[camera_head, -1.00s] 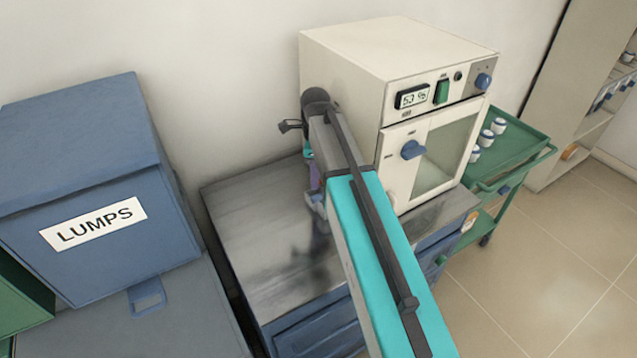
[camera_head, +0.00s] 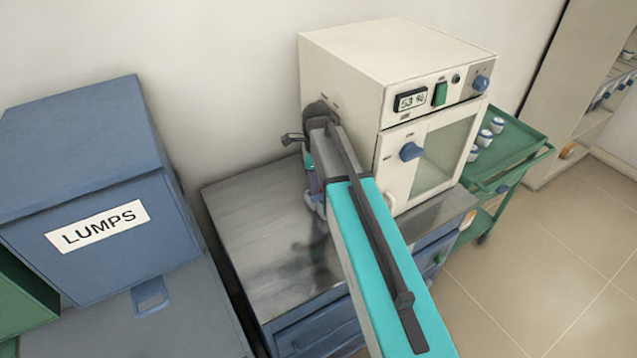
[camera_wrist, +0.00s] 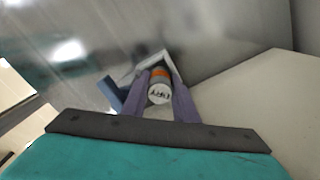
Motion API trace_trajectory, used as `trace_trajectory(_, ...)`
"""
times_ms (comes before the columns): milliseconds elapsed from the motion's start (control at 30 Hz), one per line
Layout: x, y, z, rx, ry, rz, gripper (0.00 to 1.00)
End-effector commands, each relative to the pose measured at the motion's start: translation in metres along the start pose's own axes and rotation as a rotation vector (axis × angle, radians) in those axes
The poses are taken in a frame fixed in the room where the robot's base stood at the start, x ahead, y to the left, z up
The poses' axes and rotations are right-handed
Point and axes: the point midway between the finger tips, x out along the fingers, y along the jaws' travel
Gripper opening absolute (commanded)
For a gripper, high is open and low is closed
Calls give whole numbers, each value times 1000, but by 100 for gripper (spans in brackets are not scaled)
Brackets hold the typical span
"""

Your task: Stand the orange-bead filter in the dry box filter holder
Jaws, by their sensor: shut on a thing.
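The orange-bead filter (camera_wrist: 161,75) shows in the wrist view as a small upright cylinder with an orange band and a white lettered end facing the camera. My gripper (camera_wrist: 158,88) is shut on it, with a purple finger on each side. A pale angled bracket (camera_wrist: 148,64), apparently the filter holder, shows just behind the filter; I cannot tell whether the filter is seated in it. The dry box (camera_head: 345,75) is the cream cabinet with a 53 % display. In the head view, my gripper (camera_head: 314,187) is beside its left wall, mostly hidden by my arm.
The steel bench top (camera_head: 250,220) is clear left of the dry box. A blue LUMPS bin (camera_head: 90,170) stands at the left. A green cart (camera_head: 520,140) with several small jars stands at the right, with open floor in front.

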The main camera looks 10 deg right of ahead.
Motion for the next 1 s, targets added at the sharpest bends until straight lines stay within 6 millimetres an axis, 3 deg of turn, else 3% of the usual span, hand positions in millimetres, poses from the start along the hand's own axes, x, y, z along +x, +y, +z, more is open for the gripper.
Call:
trace_trajectory(933,14,1,0,-1,1,3,3)
trace_trajectory(967,15,1,0,-1,1,4,29)
trace_trajectory(1000,15,2,0,-1,2,5,34)
